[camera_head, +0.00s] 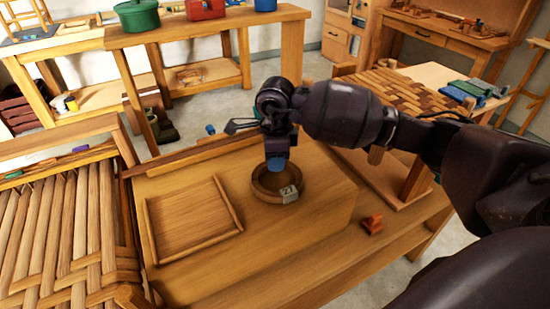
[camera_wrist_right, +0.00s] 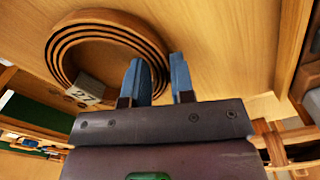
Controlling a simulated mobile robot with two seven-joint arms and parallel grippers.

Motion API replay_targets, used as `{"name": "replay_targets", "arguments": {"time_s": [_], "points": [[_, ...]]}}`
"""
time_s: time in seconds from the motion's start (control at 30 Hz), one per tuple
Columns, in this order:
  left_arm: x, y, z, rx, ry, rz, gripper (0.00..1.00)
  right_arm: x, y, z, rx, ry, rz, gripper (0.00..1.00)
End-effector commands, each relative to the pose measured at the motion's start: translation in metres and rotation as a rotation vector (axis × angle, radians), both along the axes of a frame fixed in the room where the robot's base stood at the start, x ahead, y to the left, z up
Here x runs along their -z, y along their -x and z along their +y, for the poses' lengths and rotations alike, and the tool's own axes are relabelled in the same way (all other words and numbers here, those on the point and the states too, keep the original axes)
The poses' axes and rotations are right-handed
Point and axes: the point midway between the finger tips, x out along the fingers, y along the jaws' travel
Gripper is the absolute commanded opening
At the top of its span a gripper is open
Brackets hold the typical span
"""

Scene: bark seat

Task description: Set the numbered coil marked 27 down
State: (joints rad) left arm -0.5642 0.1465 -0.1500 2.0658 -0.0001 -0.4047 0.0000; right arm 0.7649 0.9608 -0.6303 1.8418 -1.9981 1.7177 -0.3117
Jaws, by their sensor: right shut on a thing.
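The numbered coil (camera_head: 262,193) is a round brown wound strip with a pale tag marked 27 on its near right side. In the right wrist view the coil (camera_wrist_right: 58,52) shows its spaced turns and the tag (camera_wrist_right: 83,90). My right gripper (camera_head: 276,164) comes down from above with blue fingertips at the coil's far side. In the wrist view the fingers (camera_wrist_right: 158,80) stand on either side of the coil's wall, shut on it. The coil is on or just above the wooden board (camera_head: 315,225); I cannot tell if it touches. My left gripper is not in view.
A shallow wooden tray (camera_head: 238,232) lies left of the coil. A small orange-red block (camera_head: 372,224) is near the right edge. A woven seat (camera_head: 60,240) stands at left, another woven panel (camera_head: 395,90) at back right. The board is bare in front of the coil.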

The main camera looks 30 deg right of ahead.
Motion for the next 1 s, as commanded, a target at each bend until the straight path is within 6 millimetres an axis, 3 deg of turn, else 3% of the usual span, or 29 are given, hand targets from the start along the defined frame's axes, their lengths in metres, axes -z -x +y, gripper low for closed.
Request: {"name": "replay_targets", "arguments": {"time_s": [0.33, 0.37, 0.5, 0.8, 1.0], "points": [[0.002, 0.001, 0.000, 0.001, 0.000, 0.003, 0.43, 0.002, 0.000, 0.000, 0.000, 0.001, 0.000, 0.00], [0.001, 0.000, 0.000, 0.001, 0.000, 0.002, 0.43, 0.002, 0.000, 0.000, 0.000, 0.001, -0.002, 0.28], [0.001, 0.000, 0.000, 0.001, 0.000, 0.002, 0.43, 0.001, 0.000, 0.000, 0.000, 0.001, -0.002, 0.49], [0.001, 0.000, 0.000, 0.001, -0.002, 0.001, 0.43, -0.001, 0.000, 0.000, 0.000, 0.000, -0.003, 0.49], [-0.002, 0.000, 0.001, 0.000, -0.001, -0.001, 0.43, -0.022, -0.001, -0.001, 0.000, 0.002, -0.007, 0.49]]}}
